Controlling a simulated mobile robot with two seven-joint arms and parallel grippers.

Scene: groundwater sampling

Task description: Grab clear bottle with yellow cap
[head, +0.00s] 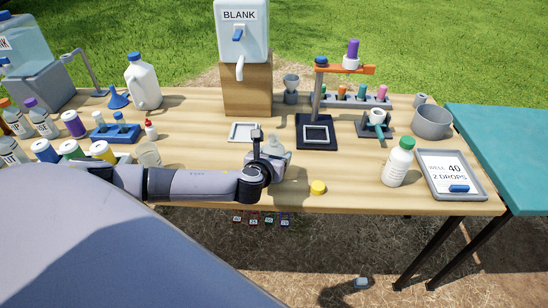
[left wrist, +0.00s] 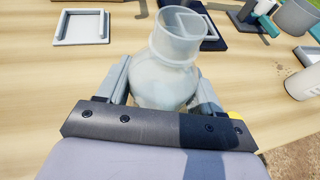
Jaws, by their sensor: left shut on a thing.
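A clear, wide-necked bottle (head: 279,151) stands upright near the front middle of the wooden table, with an open top and no cap on it. In the left wrist view the bottle (left wrist: 165,82) is between the two fingers of my left gripper (left wrist: 163,88). My left gripper (head: 266,164) is shut on its body, and partly hides it in the head view. A loose yellow cap (head: 318,187) lies on the table to the right of the gripper. A bottle with a yellow top (head: 102,150) is at the left, partly hidden by my arm. My right gripper is not seen.
A white square tray (head: 231,132) lies behind the gripper, and a dark stand (head: 316,144) is behind right. A green-capped white bottle (head: 398,162) and a grey sign tray (head: 480,190) are at the right. The front edge is close.

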